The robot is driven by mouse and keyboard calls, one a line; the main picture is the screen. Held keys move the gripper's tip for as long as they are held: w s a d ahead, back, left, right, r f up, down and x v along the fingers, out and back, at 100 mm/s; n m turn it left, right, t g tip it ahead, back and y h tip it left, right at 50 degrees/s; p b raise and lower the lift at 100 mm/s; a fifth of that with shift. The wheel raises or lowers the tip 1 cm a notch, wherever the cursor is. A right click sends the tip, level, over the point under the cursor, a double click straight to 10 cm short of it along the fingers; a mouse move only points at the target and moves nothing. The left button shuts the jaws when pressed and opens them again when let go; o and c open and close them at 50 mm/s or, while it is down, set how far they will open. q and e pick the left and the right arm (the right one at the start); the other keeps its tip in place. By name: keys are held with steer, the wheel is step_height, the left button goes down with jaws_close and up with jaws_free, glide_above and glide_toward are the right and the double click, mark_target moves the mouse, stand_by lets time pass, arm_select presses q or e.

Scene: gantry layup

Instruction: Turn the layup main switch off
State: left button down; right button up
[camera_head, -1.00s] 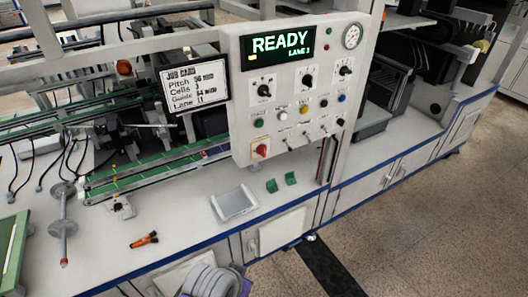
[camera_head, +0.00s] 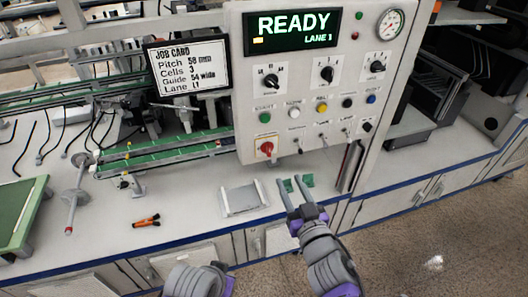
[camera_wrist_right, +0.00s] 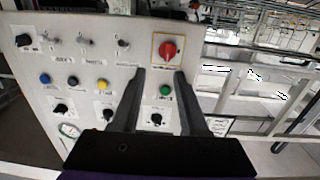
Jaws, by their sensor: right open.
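The main switch (camera_head: 266,149) is a red rotary knob at the lower left of the control panel (camera_head: 240,100). It also shows in the right wrist view as a red knob on a yellow-edged plate (camera_wrist_right: 168,49). My right gripper (camera_head: 291,181) is open and empty, below and right of the switch in the head view, apart from it. In the right wrist view its fingertips (camera_wrist_right: 160,72) point toward the panel, which appears upside down, with the red knob beyond them. My left gripper is out of view.
The display (camera_head: 292,35) reads READY, LANE 1. Several knobs, buttons and toggles sit close around the switch, including a green button (camera_head: 264,118).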

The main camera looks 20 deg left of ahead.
mark_target(270, 152)
steer(key=shift+y, duration=0.3)
steer(key=x, duration=0.7)
steer(key=a+p+x, duration=0.1)
steer(key=x, duration=0.3)
steer(key=shift+s+r, duration=0.15)
steer(key=shift+s, duration=0.15)
jaws_close()
